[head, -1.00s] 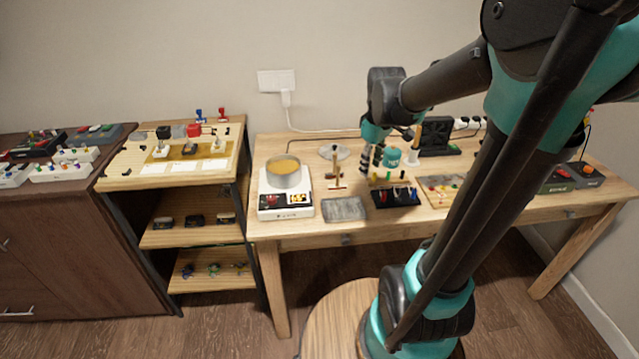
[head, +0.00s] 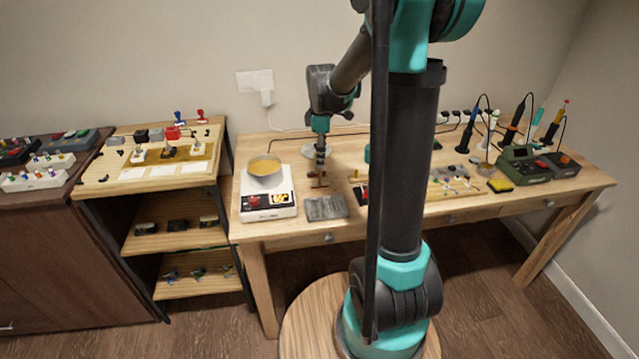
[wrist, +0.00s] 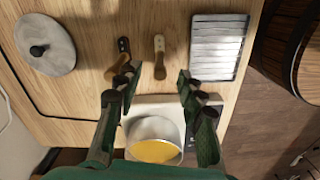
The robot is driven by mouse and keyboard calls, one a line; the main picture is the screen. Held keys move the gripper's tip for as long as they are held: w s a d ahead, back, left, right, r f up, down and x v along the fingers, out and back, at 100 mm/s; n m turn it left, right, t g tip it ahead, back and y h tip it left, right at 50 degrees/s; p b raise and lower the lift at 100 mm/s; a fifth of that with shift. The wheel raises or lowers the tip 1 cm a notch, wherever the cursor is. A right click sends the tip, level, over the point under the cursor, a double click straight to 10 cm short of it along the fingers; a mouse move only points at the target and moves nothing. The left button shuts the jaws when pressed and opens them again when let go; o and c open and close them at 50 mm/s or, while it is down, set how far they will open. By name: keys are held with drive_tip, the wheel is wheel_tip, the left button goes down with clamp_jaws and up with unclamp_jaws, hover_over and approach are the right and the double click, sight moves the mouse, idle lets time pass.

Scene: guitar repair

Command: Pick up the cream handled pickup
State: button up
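Several small pickups stand on a wooden board on the left shelf top in the head view. A pale-handled one (head: 138,155) is at the left of the tan strip and another pale one (head: 197,147) at its right; they are too small to tell which is cream. My gripper (head: 320,165) is over the workbench, well to the right of them. In the wrist view my gripper (wrist: 155,82) has its two fingers wide apart with nothing held between them.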

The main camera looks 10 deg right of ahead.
sight(320, 184)
drive_tip(key=shift+a+f, duration=0.15)
drive_tip(key=shift+f, duration=1.6)
drive_tip(key=shift+a+f, duration=0.1)
drive_tip(key=shift+f, duration=1.65)
clamp_jaws()
